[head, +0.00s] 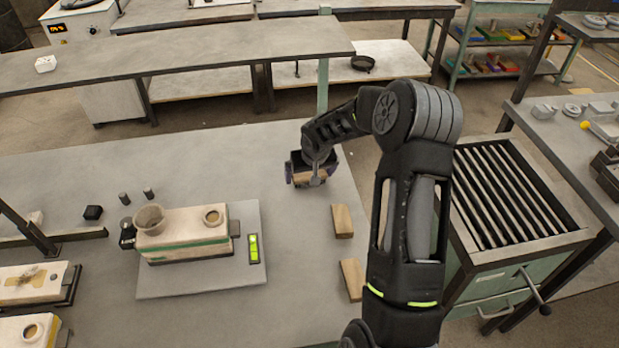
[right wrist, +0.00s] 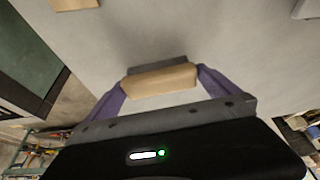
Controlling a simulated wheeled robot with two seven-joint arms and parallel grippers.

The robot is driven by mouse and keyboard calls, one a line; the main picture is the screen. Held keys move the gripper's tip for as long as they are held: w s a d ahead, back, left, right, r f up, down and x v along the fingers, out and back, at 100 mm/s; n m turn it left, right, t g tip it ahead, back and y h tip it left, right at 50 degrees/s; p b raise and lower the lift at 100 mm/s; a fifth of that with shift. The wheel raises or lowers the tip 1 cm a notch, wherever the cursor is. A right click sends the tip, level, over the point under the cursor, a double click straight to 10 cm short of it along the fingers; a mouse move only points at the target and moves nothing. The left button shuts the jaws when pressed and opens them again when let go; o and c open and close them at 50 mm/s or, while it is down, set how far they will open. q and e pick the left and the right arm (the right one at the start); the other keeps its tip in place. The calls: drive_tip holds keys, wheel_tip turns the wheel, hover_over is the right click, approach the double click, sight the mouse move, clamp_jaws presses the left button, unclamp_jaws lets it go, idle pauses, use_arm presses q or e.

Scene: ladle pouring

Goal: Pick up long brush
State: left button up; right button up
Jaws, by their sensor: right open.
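My right gripper (head: 312,181) is over the far right part of the grey table (head: 270,150), with its purple fingers spread. Between the fingers is a wooden block with a dark grey part along one side, which looks like the brush (head: 311,175). In the right wrist view the brush (right wrist: 160,82) lies crosswise between the two fingers of the open gripper (right wrist: 163,88). The finger tips are close to its ends; I cannot tell whether they touch. The gripper partly hides the brush in the head view. My left gripper is not in view.
Two wooden blocks (head: 343,221) (head: 351,279) lie near the table's right edge. A casting mould (head: 185,236) with a pouring cup and a green level (head: 254,248) sit on a grey plate (head: 200,284) left of centre. A slatted cart (head: 510,190) stands at right.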

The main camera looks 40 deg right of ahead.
sight(310, 173)
drive_tip(key=shift+c, duration=0.2)
drive_tip(key=c, duration=1.1)
wheel_tip(310, 173, up, 6)
drive_tip(key=p, duration=0.3)
drive_tip(key=shift+r, duration=2.05)
